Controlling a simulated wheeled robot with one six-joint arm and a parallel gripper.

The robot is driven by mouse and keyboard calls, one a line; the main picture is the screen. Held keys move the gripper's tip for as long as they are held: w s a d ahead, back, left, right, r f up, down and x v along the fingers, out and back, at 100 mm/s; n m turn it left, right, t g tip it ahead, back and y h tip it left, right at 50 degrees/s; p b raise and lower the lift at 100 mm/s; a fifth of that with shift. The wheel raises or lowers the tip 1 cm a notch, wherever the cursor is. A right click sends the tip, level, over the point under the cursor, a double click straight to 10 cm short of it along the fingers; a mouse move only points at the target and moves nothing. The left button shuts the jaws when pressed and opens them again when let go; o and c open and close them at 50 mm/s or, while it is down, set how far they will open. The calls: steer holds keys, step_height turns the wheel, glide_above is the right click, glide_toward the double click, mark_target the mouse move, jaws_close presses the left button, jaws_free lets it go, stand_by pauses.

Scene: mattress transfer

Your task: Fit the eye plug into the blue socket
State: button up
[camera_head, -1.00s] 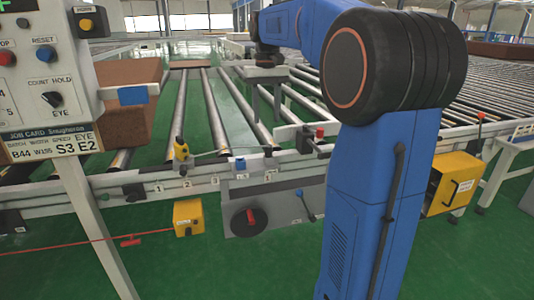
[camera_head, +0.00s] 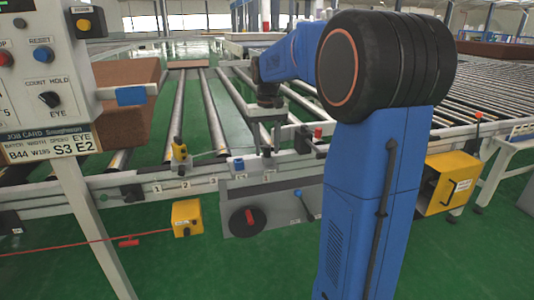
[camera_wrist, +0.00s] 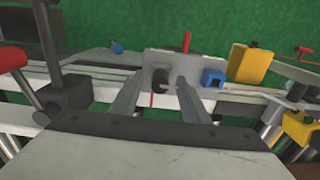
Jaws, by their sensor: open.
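The blue socket (camera_head: 239,164) sits on the near rail of the conveyor; in the wrist view it is the blue block (camera_wrist: 212,78) right of the fingers. A small dark plug-like piece (camera_head: 267,151) stands on the rail just right of the socket. It looks like the eye plug, but it is too small to be sure. It also shows in the wrist view (camera_wrist: 160,80). My gripper (camera_head: 264,147) is open above the rail, pointing down. In the wrist view its fingertips (camera_wrist: 160,85) lie either side of the dark piece, with no visible grip on it.
A yellow sensor (camera_head: 180,150) stands on the rail to the left. A red-knobbed lever (camera_head: 317,134) rises to the right. Below the rail are a dial panel (camera_head: 283,214) and a yellow box (camera_head: 187,217). The control panel (camera_head: 40,70) stands at left.

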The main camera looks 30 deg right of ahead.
steer(key=shift+f, duration=0.3)
steer(key=shift+c, duration=0.7)
jaws_close()
